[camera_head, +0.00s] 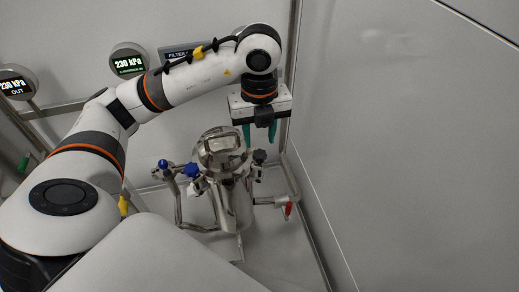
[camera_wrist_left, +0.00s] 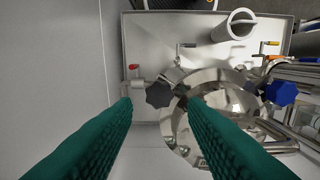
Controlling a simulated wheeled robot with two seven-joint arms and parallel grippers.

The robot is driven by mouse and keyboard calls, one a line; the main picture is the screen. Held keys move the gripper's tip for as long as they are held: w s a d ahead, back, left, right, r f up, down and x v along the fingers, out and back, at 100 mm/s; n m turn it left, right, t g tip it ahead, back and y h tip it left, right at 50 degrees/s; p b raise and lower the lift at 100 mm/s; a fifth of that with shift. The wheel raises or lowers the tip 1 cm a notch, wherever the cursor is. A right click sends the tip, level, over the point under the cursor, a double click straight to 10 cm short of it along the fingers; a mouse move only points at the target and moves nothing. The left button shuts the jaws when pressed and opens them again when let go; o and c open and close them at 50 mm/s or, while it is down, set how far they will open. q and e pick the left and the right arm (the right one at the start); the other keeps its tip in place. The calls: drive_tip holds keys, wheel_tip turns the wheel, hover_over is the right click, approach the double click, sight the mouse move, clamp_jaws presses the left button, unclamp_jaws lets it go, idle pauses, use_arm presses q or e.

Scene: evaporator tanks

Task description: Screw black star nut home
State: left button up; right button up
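The black star nut (camera_head: 259,156) is on the right side of the steel tank's round lid (camera_head: 222,148) in the head view. In the left wrist view the nut (camera_wrist_left: 159,95) lies beyond the fingertips, between the two green fingers, beside the lid rim (camera_wrist_left: 215,80). My left gripper (camera_head: 259,136) points down just above the nut. Its fingers are spread apart with nothing between them, and they look clear of the nut. Whether the nut is fully tightened cannot be told. My right gripper is not in view.
Blue knobs (camera_head: 192,170) sit on the tank's left side. A red-handled valve (camera_head: 288,209) sticks out at the right. Pipes surround the tank. A plain wall panel (camera_head: 410,130) stands close on the right, and two pressure gauges (camera_head: 128,60) hang at the back left.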

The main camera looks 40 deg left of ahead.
sight(260, 153)
use_arm(q)
wheel_tip(260, 153, down, 5)
drive_tip(key=shift+w, duration=0.1)
idle(0.3)
